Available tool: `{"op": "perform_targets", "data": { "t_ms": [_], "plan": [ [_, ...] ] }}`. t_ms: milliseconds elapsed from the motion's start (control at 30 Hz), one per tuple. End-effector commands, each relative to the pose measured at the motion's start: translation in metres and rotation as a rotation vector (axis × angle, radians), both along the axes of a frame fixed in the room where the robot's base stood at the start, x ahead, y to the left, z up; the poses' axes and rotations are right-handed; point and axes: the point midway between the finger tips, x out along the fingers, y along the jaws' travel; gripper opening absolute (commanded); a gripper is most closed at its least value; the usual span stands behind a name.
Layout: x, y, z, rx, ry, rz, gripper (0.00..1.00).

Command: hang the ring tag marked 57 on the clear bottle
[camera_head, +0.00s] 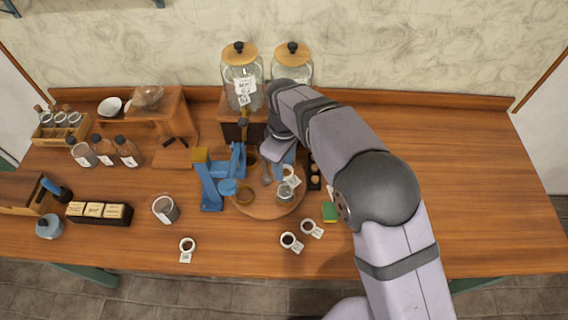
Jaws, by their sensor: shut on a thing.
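My gripper (280,168) points down over the round wooden board at the middle of the table, partly hidden by my own wrist. It is shut on what looks like a ring tag (292,182), whose white label shows just above a small clear bottle (285,194). I cannot tell whether the ring is around the bottle's neck or only above it. Other ring tags lie flat on the table: one at the front left (187,245), and two at the front middle, one (290,241) beside the other (309,227). The numbers are too small to read.
Two large glass jars (241,75) stand at the back. Brown bottles (128,152), a block box (99,212) and a metal cup (165,208) are left. The table's right side is clear.

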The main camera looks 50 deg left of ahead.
Motion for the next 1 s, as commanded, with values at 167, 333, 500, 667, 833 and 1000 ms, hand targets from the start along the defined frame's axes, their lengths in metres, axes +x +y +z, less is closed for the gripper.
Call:
{"op": "perform_targets", "data": {
  "t_ms": [167, 333, 500, 667, 833, 1000],
  "plan": [
    [0.000, 0.000, -0.015, 0.000, 0.000, 0.000, 0.12],
    [0.000, 0.000, -0.025, -0.001, 0.001, 0.000, 0.12],
    [0.000, -0.001, -0.035, -0.002, 0.000, 0.000, 0.12],
    [0.000, 0.000, -0.045, -0.001, 0.001, 0.000, 0.12],
    [0.000, 0.000, -0.056, -0.001, 0.001, 0.000, 0.12],
    [0.000, 0.000, -0.065, -0.001, 0.001, 0.000, 0.12]
  ]
}}
